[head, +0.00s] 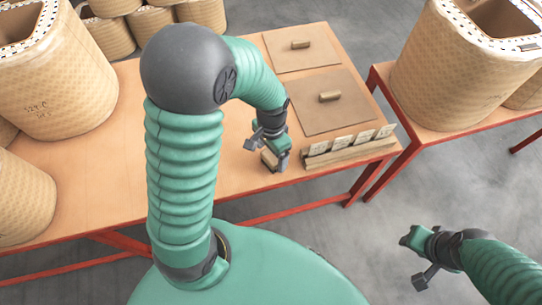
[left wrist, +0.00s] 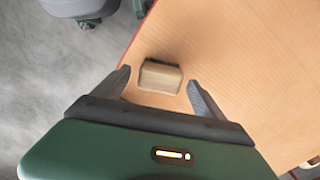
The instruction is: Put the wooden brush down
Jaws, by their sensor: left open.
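The wooden brush (head: 269,159) is a small tan block at the front edge of the wooden table. In the left wrist view the brush (left wrist: 160,76) sits between the two spread fingers, near the table's red-trimmed edge. A gap shows between it and each finger. My left gripper (head: 266,153) is open, low over the table at the brush, and partly hides it in the head view. My right gripper (head: 413,262) hangs over the floor at the lower right, away from the table, with its fingers apart and nothing between them.
A wooden rack with several small cards (head: 350,146) stands just right of the brush. Behind it lie two brown boards (head: 335,112) with wooden handles. Large wrapped coils (head: 60,75) stand at the left; another coil (head: 455,75) stands on the right table. Table left of the brush is clear.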

